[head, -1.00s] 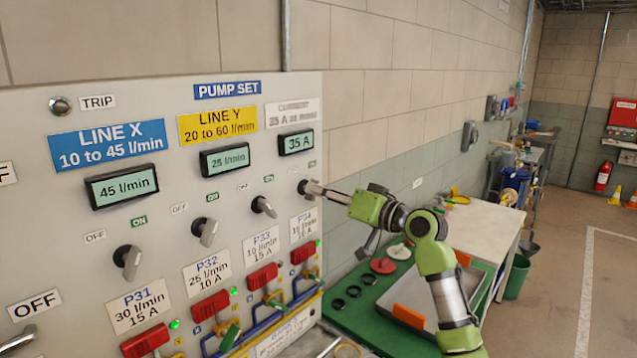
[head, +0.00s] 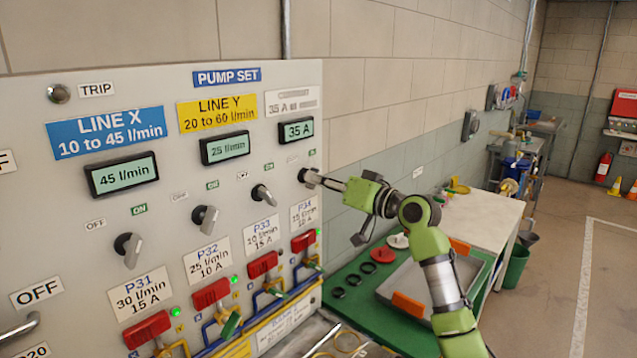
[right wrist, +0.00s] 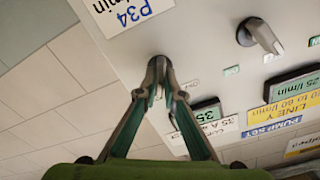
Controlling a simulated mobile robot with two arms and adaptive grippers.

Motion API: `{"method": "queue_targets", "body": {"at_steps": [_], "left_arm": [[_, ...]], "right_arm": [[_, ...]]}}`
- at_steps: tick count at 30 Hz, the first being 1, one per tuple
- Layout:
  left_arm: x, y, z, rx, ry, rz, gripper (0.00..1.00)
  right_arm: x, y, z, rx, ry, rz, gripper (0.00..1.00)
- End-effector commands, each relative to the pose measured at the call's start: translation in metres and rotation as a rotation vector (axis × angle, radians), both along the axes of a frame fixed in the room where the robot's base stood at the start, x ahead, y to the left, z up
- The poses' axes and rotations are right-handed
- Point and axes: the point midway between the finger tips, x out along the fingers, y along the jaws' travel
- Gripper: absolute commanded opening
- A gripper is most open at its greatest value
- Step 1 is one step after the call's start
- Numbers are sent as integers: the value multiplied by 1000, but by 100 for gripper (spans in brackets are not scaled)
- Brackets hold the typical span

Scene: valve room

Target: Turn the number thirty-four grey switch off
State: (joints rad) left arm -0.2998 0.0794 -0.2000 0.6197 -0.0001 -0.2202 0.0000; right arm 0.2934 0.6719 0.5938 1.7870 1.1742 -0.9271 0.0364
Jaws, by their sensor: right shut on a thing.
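The P34 switch (head: 304,175) is the grey rotary knob at the right end of the row, above the P34 label (head: 303,212). My right gripper (head: 316,180) reaches it from the right and is shut on its knob. In the right wrist view the fingertips (right wrist: 158,72) come together on the knob beside the P34 label (right wrist: 132,15). They hide most of the knob, so its exact angle cannot be told. The current display (head: 296,130) reads 35 A. My left gripper is not in view.
The P33 switch (head: 262,194), P32 switch (head: 206,218) and P31 switch (head: 128,249) stand to the left on the panel. Red-handled valves (head: 264,264) line the panel below. A green bench (head: 342,315) with a grey tray lies under my right arm.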

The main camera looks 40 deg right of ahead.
Motion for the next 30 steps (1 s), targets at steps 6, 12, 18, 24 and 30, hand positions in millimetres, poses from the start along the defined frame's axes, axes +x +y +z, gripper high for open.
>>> {"method": "queue_targets", "body": {"at_steps": [6,12,18,24,30], "left_arm": [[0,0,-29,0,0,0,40],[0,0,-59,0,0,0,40],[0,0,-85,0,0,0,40],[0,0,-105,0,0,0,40],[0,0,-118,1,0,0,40]], "right_arm": [[0,0,-6,-128,-10,-1,0],[-1,0,-6,-302,-27,-2,0],[0,1,-6,-492,-43,-1,0],[0,1,-4,-674,-57,-1,0],[0,2,-3,-826,-71,-1,0]]}}
